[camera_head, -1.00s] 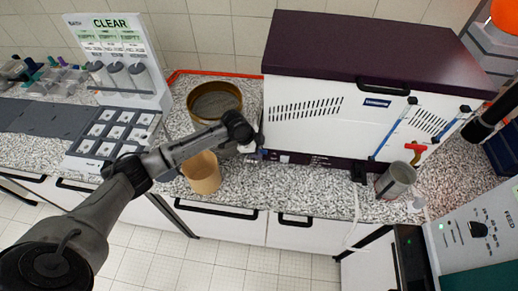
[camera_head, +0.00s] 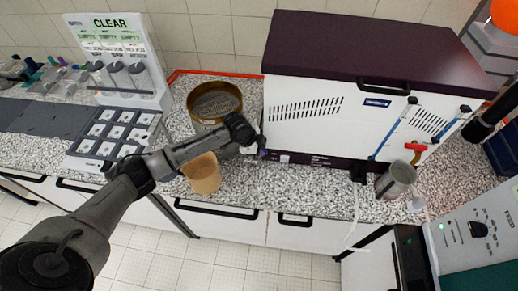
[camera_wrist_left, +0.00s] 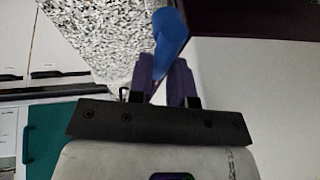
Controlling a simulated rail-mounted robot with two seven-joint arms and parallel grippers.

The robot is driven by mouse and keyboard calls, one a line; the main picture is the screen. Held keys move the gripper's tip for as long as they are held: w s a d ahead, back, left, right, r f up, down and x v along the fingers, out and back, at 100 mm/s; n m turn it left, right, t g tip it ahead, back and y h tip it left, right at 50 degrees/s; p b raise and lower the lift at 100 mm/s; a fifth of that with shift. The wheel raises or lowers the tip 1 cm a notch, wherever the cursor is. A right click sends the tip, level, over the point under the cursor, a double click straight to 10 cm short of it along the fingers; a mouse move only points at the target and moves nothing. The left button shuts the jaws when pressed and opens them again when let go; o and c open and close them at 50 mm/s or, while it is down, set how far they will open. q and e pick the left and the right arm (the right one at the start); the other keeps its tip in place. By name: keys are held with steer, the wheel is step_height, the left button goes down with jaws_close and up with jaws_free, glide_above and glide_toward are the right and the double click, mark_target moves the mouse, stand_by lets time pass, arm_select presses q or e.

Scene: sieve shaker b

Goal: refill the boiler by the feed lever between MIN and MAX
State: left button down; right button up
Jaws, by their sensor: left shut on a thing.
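The boiler is a white cabinet (camera_head: 308,128) with a dark purple lid, on the speckled counter. Two sight tubes with blue fittings, one on the left (camera_head: 392,129) and one on the right (camera_head: 450,124), are on its right front. The water level and the MIN and MAX marks are too small to read. My left gripper (camera_head: 259,149) is at the boiler's lower left front corner. In the left wrist view its purple fingers (camera_wrist_left: 169,72) are shut on a blue lever (camera_wrist_left: 170,35), whose rounded end shows beyond them. The lever's base is hidden. My right gripper is not in view.
A brass-rimmed sieve (camera_head: 214,86) and a tan cup (camera_head: 203,177) stand close to my left wrist. A metal beaker (camera_head: 396,179) stands below a red-handled tap (camera_head: 415,149). A display stand (camera_head: 128,28) reads CLEAR. The counter front between cup and beaker is mostly clear.

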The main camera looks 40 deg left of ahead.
arm_select(q)
steer(key=shift+s+m, duration=0.15)
steer(key=shift+m, duration=0.25)
steer(key=shift+s+d+m+g+h, duration=0.2)
steer(key=shift+m+g+h, duration=0.25)
steer(key=shift+m, duration=0.55)
steer(key=c, duration=1.1)
jaws_free()
steer(key=shift+o, duration=0.2)
steer(key=v, duration=1.4)
steer(key=shift+s+f, duration=0.1)
steer(key=shift+f, duration=0.05)
